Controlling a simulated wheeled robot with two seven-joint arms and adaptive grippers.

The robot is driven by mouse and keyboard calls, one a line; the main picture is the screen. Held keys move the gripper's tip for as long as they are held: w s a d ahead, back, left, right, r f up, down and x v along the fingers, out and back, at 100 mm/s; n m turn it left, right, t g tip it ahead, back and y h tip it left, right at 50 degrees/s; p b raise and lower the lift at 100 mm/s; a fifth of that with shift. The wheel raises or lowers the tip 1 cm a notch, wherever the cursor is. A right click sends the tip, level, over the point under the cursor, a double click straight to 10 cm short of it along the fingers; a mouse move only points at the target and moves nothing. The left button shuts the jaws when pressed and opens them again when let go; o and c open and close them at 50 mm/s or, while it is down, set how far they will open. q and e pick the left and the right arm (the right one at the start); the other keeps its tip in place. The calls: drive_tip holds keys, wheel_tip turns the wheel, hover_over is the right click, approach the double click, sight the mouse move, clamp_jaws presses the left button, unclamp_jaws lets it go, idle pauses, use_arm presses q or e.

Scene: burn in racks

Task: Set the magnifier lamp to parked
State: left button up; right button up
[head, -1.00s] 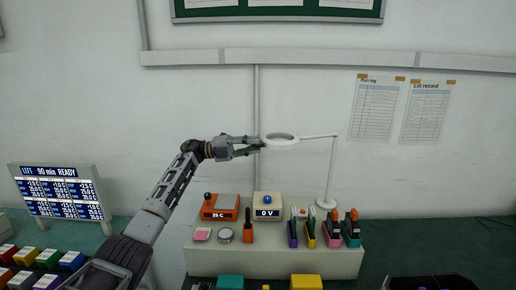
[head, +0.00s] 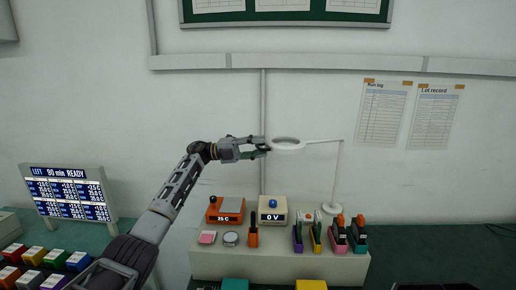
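The magnifier lamp has a white ring head (head: 287,144) on a thin horizontal arm, carried by an upright post (head: 337,175) with a round white base at the back right of the bench block. Its head points left from the post, above the bench. My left gripper (head: 262,147) is at the left rim of the ring, with its fingers above and below the rim's edge. The fingers look apart; whether they touch the rim I cannot tell. My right gripper does not show.
Below stands a pale bench block (head: 280,266) with an orange 25 C unit (head: 226,210), a 0 V unit (head: 272,211) and several coloured clip tools. A display panel (head: 68,194) and coloured blocks are at left.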

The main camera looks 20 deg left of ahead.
use_arm(q)
drive_tip(key=shift+f, duration=0.15)
drive_tip(key=v, duration=1.2)
idle(0.8)
